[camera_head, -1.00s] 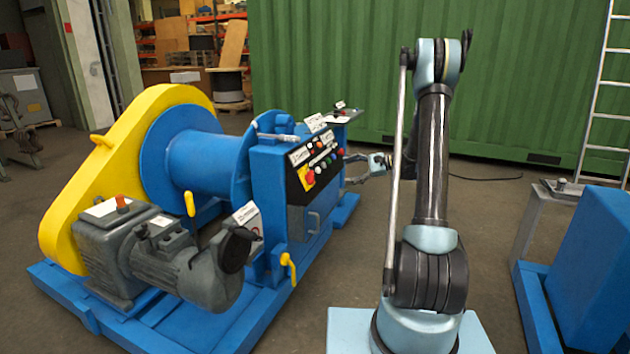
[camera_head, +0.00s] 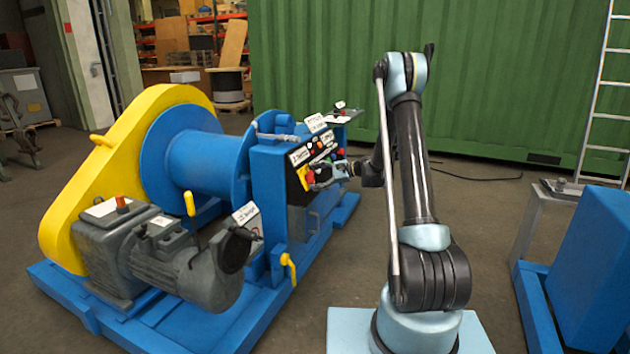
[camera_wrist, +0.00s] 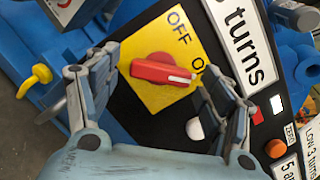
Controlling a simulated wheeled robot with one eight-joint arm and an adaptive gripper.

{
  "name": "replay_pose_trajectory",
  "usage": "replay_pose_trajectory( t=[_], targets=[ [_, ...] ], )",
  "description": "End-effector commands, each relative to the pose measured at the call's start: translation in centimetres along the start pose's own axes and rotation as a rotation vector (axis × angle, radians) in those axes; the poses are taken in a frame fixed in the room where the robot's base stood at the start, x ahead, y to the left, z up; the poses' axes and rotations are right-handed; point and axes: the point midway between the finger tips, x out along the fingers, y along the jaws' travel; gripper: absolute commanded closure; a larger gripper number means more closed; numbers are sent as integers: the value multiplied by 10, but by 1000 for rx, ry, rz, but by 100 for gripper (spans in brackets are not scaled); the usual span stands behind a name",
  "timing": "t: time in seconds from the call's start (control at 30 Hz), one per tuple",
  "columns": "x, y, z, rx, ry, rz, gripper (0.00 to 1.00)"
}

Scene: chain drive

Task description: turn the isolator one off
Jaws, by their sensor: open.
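The isolator is a red rotary knob (camera_wrist: 163,70) on a yellow plate (camera_wrist: 150,38) marked OFF and ON. In the wrist view the white line on the knob points right, toward the partly hidden ON mark. My gripper (camera_wrist: 162,85) is open, with one finger on each side of the knob. I cannot tell whether either finger touches it. In the head view my gripper (camera_head: 322,178) is at the front of the control panel, and the red knob (camera_head: 309,177) shows just left of it.
The black panel carries white labels, a white button (camera_wrist: 194,129) and an orange button (camera_wrist: 276,148) close to my right finger. A yellow lever (camera_wrist: 36,79) sits at the left. A blue winch drum (camera_head: 195,160) stands behind the panel.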

Motion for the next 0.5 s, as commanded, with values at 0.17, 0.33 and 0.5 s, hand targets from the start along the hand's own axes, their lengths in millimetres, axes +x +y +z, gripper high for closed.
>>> replay_pose_trajectory(
  t=[0.17,0.33,0.5],
  targets=[
    [6,0,0,0,0,0,26],
    [6,0,0,0,0,0,26],
    [6,0,0,0,0,0,53]
  ],
)
